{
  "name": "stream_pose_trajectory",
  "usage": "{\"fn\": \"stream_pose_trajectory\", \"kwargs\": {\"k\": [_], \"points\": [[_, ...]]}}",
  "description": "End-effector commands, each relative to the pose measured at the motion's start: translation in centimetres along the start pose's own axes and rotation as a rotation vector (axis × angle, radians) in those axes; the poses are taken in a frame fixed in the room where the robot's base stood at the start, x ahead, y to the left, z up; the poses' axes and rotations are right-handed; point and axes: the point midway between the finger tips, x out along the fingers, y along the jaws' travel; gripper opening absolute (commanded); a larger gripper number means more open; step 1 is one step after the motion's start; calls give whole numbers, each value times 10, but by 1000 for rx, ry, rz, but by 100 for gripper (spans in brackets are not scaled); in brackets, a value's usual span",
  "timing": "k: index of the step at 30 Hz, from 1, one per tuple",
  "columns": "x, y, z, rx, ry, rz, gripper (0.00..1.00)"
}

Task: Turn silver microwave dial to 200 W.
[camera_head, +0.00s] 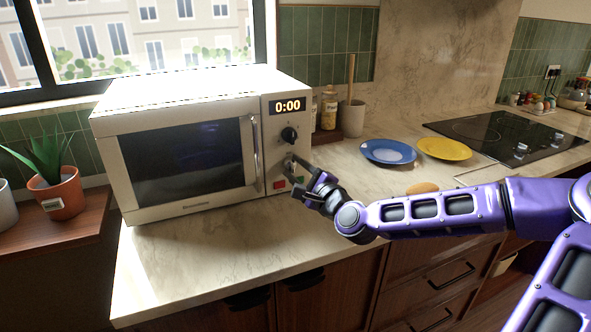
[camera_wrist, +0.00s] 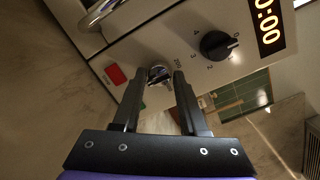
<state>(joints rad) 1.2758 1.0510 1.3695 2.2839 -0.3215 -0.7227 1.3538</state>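The white microwave (camera_head: 180,140) stands on the counter with its control panel on the right side. Its silver dial (camera_wrist: 160,74) is in the lower panel, below a black dial (camera_wrist: 217,45) with numbers around it. My gripper (camera_head: 296,170) is at the panel in front of the silver dial and partly hides it in the head view. In the wrist view my gripper (camera_wrist: 161,76) has its two fingers apart, with the silver dial between or just beyond the tips. I cannot tell if they touch it.
A red button (camera_wrist: 115,74) is beside the silver dial. The microwave's door handle (camera_head: 257,150) stands out left of the panel. The display (camera_head: 287,106) reads 0:00. Blue (camera_head: 388,151) and yellow (camera_head: 444,148) plates lie right of the microwave.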

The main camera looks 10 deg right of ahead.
Motion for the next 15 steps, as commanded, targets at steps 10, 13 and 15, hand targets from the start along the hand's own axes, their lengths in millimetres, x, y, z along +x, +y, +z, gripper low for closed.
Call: {"fn": "stream_pose_trajectory", "kwargs": {"k": [10,13,15], "points": [[0,0,0,0,0,-1,0],[0,-1,0,-5,0,-1,0],[0,-1,0,-14,1,0,0]]}}
